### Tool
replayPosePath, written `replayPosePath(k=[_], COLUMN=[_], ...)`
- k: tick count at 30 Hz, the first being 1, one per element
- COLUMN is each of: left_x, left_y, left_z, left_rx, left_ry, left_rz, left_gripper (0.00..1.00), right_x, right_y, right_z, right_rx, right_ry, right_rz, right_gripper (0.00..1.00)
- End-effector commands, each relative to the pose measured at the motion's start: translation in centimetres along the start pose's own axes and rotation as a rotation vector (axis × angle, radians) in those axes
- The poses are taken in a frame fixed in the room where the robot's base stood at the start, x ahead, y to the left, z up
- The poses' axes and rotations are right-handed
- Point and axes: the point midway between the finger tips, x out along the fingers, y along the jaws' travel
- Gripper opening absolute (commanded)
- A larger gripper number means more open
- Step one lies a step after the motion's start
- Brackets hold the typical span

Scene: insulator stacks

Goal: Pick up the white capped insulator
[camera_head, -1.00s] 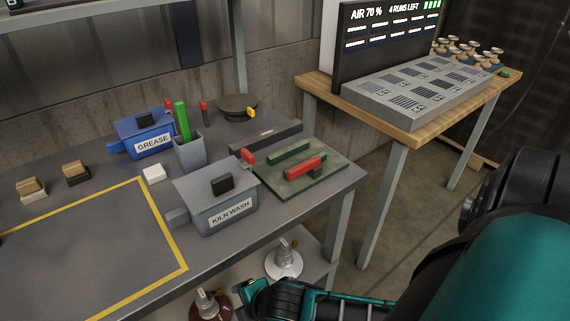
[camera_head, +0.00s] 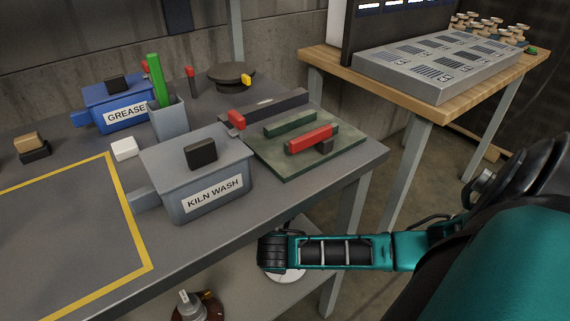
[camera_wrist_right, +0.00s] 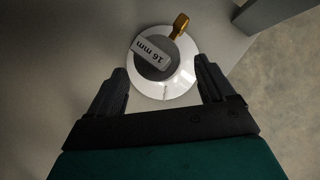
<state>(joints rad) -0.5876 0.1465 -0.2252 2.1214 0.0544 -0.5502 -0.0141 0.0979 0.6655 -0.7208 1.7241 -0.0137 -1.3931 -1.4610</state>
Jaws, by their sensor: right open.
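The white insulator (camera_wrist_right: 184,80) lies between and just beyond the fingertips in the right wrist view. It is a round white disc with a grey tag reading "16 mm" and a brass-coloured pin on top. In the head view only part of its white rim (camera_head: 287,275) shows below my right arm, on the lower shelf under the bench. My right gripper (camera_wrist_right: 161,82) is open, with one dark finger on each side of the disc's near edge. In the head view my right gripper (camera_head: 272,252) is dark and seen from above. My left gripper is not in view.
A brown insulator (camera_head: 197,306) stands on the lower shelf (camera_head: 240,281) to the left. The bench top above holds a kiln wash box (camera_head: 205,178), a grease box (camera_head: 117,105) and a green plate (camera_head: 345,140). A bench leg (camera_head: 338,270) stands close to my right arm.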

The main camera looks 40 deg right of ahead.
Motion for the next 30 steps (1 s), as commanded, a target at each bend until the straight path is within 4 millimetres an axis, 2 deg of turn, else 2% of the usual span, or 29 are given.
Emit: replayPosePath(k=[1,4,13,30], left_x=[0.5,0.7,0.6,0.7], left_y=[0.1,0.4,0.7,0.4], left_z=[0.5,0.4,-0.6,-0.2], left_rx=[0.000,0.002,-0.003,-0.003], left_ry=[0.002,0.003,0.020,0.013], left_rz=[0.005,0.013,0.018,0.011], left_gripper=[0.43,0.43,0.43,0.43], right_x=[1.2,2.2,2.4,2.4], right_y=[0.1,0.1,0.1,0.1], right_z=[-0.3,-0.2,-0.1,-0.1], right_rx=[0.002,0.001,0.000,0.000], right_ry=[0.000,0.000,0.000,0.001], right_rz=[-0.001,0.000,0.001,0.002], right_gripper=[0.82,0.82,0.82,0.28])
